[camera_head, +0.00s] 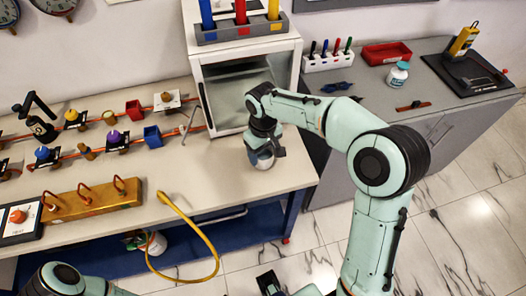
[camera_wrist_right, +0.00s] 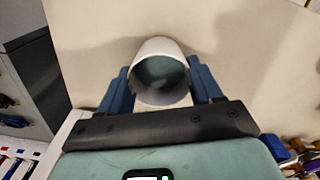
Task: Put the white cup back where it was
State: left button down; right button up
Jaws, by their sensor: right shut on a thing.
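The white cup (camera_head: 263,162) is at the right end of the beige bench top, below the open white box. My right gripper (camera_head: 265,149) is shut on it from above and partly hides it. In the right wrist view the cup (camera_wrist_right: 158,46) sits between the two blue fingers of the right gripper (camera_wrist_right: 160,84), its open mouth facing the camera and its inside looking greenish grey. I cannot tell whether the cup's base touches the bench.
The white box (camera_head: 233,90) stands open behind the cup, with a rack (camera_head: 242,31) of coloured blocks on top. A hose rig (camera_head: 110,139) and a wooden board with hooks (camera_head: 90,205) fill the left. A yellow hose (camera_head: 184,217) hangs over the front edge. Bench around the cup is clear.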

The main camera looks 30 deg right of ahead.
jog(key=shift+f, duration=0.2)
jog(key=shift+f, duration=0.1)
jog(key=o, duration=1.1)
jog(key=shift+o, duration=0.2)
notch_tip(320, 180, up, 12)
jog(key=p, duration=0.2)
jog(key=shift+r, duration=0.25)
